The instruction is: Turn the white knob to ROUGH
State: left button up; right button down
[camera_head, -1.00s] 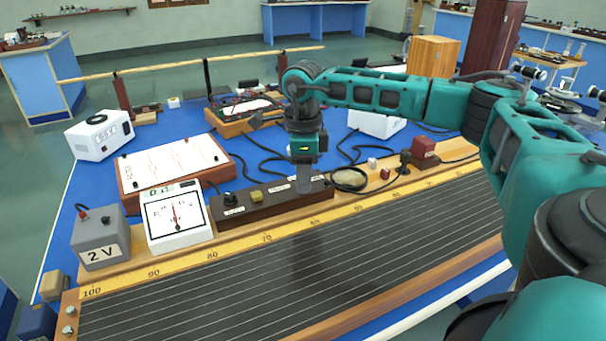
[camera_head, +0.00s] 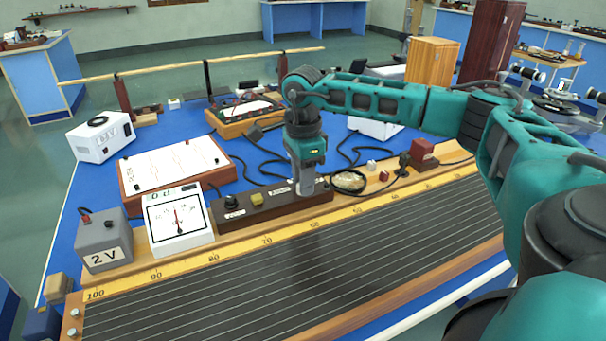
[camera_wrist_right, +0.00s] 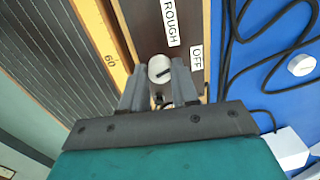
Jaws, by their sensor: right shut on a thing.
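The white knob (camera_wrist_right: 160,69) sits on a dark brown control strip with a dark pointer mark on its face. In the right wrist view the label ROUGH (camera_wrist_right: 170,22) is above it and the label OFF (camera_wrist_right: 197,58) is to its right. My right gripper (camera_wrist_right: 159,80) is shut on the knob, one finger on each side. In the head view my right gripper (camera_head: 306,185) points down at the right end of the dark strip (camera_head: 270,203) and hides the knob. My left gripper does not show.
The strip also carries a black knob (camera_head: 231,202) and a yellow button (camera_head: 256,198). A white meter (camera_head: 180,222) and a grey 2 V box (camera_head: 102,240) stand at its left. Black cables (camera_wrist_right: 270,90) lie on the blue table beside the strip.

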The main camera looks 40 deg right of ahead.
jog(key=n, duration=0.3)
jog(key=shift+n+p, duration=0.4)
jog(key=shift+n, duration=2)
jog(key=c, duration=0.8)
grip_release()
jog(key=shift+c, duration=0.2)
notch_tip(320, 180, up, 13)
jog(key=p, duration=0.1)
